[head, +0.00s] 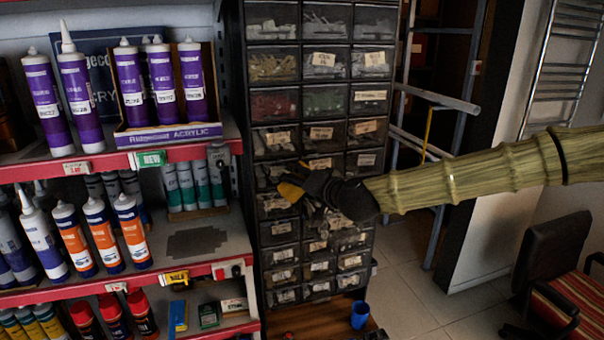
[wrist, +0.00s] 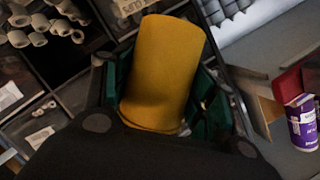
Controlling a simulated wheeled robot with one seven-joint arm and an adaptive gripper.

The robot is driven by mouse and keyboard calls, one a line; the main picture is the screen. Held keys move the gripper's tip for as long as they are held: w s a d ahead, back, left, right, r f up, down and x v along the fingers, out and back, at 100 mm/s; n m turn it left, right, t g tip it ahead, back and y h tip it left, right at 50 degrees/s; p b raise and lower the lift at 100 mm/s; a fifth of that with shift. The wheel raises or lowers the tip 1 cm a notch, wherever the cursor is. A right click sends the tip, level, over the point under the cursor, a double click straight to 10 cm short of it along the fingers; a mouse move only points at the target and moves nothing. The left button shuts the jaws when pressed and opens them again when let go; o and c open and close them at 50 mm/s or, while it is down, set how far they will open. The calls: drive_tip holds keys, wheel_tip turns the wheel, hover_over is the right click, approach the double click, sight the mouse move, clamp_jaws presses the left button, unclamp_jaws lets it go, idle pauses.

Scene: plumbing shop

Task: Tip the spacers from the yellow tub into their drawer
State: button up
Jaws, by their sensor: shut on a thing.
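My gripper (head: 305,187) is in front of the drawer cabinet (head: 252,150), at about its middle height. It is shut on the yellow tub (head: 290,192), which shows as a small yellow patch at the gripper's left end. In the wrist view the yellow tub (wrist: 165,70) sits between the green-lined fingers, its plain side toward the camera. I cannot see into the tub, so its contents are hidden. Short pale tubes (wrist: 45,25) lie in a dark compartment at the upper left of the wrist view. Which drawer is for the spacers, I cannot tell; my gripper hides part of the cabinet.
Shelves of purple cartridges (head: 129,80) and orange-labelled tubes (head: 101,235) stand left of the cabinet. A blue cup (head: 360,315) stands on the wooden surface (head: 300,318) below it. A ladder-like metal frame (head: 446,190) and a chair (head: 555,270) are at right.

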drive_tip(key=n+p, duration=0.1)
drive_tip(key=n+h+p, duration=0.1)
drive_tip(key=n+p, duration=0.1)
drive_tip(key=shift+w+d+r+h+p, duration=0.1)
drive_tip(key=shift+d+r+h+p, duration=0.2)
drive_tip(key=shift+r+p, duration=0.1)
drive_tip(key=shift+w+d+n+h, duration=0.1)
drive_tip(key=shift+d+n+h, duration=0.1)
drive_tip(key=shift+n+h, duration=0.5)
drive_tip(key=shift+w+d+n+h, duration=0.1)
drive_tip(key=shift+d+n+h, duration=0.15)
drive_tip(key=shift+n, duration=0.75)
drive_tip(key=shift+r+t, duration=0.1)
drive_tip(key=shift+t, duration=0.2)
